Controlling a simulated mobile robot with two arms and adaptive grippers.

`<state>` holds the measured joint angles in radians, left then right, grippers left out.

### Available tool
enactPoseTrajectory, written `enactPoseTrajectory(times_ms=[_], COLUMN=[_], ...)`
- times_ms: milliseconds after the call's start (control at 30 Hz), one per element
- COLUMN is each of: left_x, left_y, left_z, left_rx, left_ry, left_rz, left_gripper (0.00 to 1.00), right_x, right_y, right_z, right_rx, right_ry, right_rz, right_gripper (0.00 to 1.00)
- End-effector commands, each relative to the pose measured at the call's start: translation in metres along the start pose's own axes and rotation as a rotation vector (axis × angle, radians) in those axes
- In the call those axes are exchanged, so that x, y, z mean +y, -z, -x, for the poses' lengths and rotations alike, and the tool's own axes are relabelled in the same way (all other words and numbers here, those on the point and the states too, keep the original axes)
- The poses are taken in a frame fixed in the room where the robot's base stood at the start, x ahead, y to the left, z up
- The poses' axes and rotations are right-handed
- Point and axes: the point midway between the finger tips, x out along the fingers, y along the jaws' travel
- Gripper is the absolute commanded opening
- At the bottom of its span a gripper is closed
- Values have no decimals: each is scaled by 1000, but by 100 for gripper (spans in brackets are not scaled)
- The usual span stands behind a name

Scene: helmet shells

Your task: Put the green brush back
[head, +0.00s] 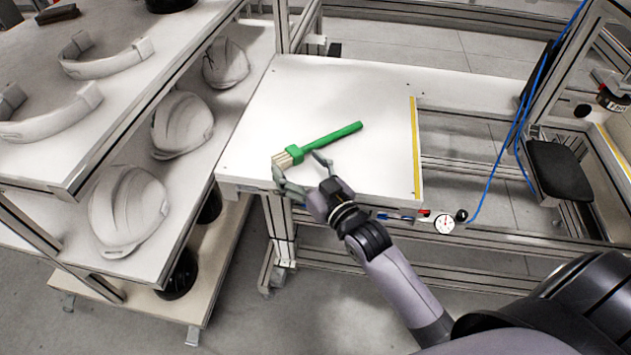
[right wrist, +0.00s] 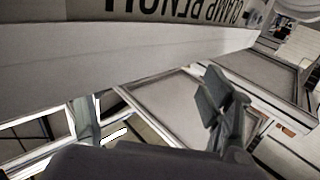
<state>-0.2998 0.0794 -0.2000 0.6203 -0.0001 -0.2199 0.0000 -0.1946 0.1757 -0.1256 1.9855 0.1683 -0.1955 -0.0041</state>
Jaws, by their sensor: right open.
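The green brush (head: 330,137) lies on the white bench top (head: 340,88). Its pale bristles (head: 283,160) point to the lower left and its handle to the upper right. My right gripper (head: 300,170) is open and empty at the bench's front edge, close to the brush head. One finger shows near the bristles and the other near the start of the handle. I cannot tell whether either touches the brush. In the right wrist view one finger (right wrist: 222,108) shows below the bench edge (right wrist: 130,55), and the brush is not seen. My left gripper is not in view.
White helmet shells (head: 128,208) stand on the shelf (head: 185,195) at the left. Curved white parts (head: 105,62) lie on the upper shelf. A yellow strip (head: 415,145) marks the bench's right side. A round gauge (head: 444,224) and a blue cable (head: 518,125) are to the right.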

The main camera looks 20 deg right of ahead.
Motion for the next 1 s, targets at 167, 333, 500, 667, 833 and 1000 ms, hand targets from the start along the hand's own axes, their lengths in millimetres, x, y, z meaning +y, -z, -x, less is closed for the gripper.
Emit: enactPoseTrajectory(times_ms=[167, 333, 500, 667, 833, 1000], left_x=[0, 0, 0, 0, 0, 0], left_y=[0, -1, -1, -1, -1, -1], left_z=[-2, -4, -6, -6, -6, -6], left_rx=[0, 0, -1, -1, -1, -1], left_ry=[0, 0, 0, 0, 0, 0], left_rz=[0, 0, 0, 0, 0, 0], left_gripper=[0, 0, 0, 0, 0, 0], right_x=[0, 0, 0, 0, 0, 0], right_y=[-2, -2, -1, 0, 0, 0], right_z=[40, 75, 98, 107, 108, 108], right_rx=[-4, -4, -3, 0, 1, 0], right_ry=[0, 1, -1, 0, 0, 0], right_rz=[0, 1, 1, 1, 1, 1], right_gripper=[75, 75, 75, 75, 75, 75])
